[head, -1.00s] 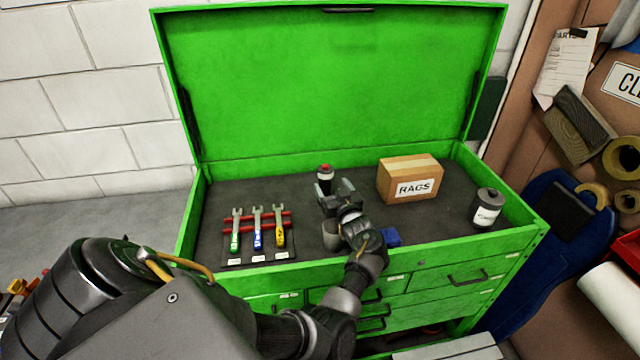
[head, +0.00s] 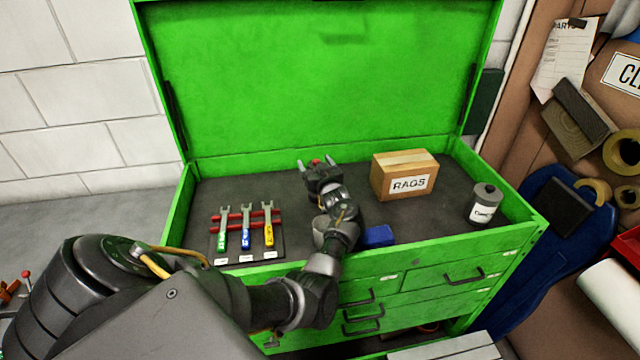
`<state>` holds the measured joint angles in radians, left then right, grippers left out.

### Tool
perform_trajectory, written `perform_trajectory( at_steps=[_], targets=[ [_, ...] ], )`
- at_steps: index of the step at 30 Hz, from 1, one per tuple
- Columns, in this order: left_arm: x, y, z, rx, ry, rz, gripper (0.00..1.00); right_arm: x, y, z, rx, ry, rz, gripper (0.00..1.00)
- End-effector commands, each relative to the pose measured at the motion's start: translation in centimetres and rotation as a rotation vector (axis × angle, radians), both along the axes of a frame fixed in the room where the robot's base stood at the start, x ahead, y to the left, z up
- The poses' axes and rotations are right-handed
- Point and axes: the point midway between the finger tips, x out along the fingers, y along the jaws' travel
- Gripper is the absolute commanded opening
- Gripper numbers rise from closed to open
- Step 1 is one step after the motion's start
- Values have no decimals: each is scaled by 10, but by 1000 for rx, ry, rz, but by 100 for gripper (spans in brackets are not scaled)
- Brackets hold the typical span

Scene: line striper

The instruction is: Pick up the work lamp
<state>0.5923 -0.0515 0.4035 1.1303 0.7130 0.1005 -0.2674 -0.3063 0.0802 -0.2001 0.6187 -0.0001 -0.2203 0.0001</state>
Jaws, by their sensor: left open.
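The likely work lamp (head: 316,161) stands at the back of the green tool chest's top tray. Only its red top shows in the head view; my left gripper hides the rest. My left gripper (head: 317,164) is open, its two fingers pointing toward the back wall of the tray. The red top shows between the fingertips, but I cannot tell whether the fingers are around the lamp or short of it. My right gripper is not in view.
The green chest (head: 350,262) has its lid up behind the tray. A RAGS box (head: 404,178) stands right of my gripper, a labelled can (head: 485,205) farther right. Wrenches on a rack (head: 245,228) lie left.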

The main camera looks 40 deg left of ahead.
Motion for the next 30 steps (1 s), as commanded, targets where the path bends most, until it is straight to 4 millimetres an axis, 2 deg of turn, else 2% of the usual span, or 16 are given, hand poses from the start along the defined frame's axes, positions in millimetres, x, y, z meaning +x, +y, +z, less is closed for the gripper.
perform_trajectory(
  at_steps=[2,8,17,25,30],
  targets=[
    [1,7,-1,0,0,1,76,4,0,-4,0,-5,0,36],
    [2,7,0,-1,0,-1,76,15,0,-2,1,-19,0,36],
    [2,6,0,-1,1,-2,38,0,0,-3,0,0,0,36],
    [1,7,-2,-2,2,-1,3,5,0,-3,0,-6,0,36],
    [1,7,-1,-1,2,-1,3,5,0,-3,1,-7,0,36]
  ],
)
